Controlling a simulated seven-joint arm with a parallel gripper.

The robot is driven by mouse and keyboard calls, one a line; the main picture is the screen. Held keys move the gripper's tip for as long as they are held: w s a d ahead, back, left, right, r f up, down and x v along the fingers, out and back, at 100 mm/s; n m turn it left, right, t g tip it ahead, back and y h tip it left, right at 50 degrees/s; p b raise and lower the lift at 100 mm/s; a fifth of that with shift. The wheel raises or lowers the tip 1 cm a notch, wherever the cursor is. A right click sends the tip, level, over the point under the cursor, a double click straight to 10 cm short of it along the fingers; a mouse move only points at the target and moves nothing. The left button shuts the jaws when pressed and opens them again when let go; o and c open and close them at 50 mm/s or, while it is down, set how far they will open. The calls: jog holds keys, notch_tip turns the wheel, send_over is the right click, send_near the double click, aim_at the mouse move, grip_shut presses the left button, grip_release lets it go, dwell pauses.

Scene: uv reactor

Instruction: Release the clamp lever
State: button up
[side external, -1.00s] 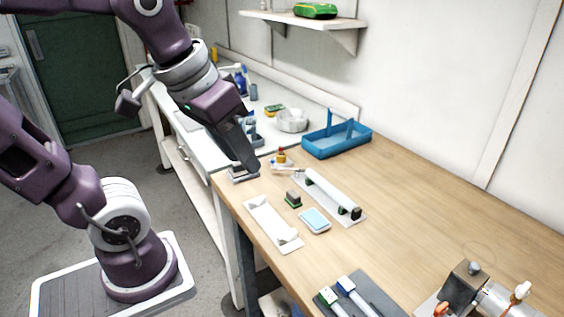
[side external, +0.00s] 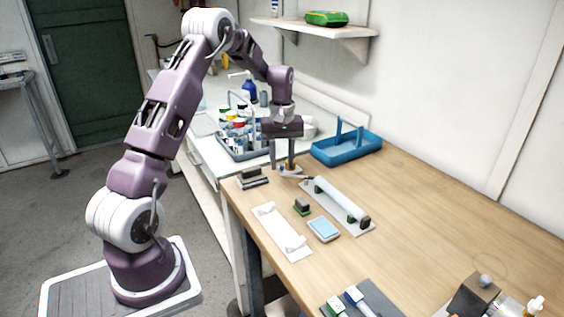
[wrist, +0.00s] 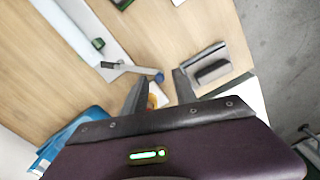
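The clamp lever (wrist: 130,69) is a thin grey bar with a blue tip (wrist: 159,76), at the end of the white tube's base plate. In the side view its bar (side external: 292,175) shows at the far end of the tube fixture (side external: 340,202). My gripper (wrist: 160,80) points down with its two fingers apart and nothing held. In the wrist view the blue tip appears in the gap between the fingertips; I cannot tell its height relative to them. In the side view my gripper (side external: 282,168) is just above the lever's end.
A grey block on a plate (side external: 252,178) lies close to the left of my gripper. A blue tray (side external: 346,150) stands behind to the right. A bottle caddy (side external: 242,145) is behind on the white bench. A white plate (side external: 281,232) and blue pad (side external: 324,229) lie in front.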

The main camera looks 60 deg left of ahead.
jog(key=shift+f, duration=0.3)
grip_shut()
jog(key=shift+r, duration=0.1)
dwell(1.1)
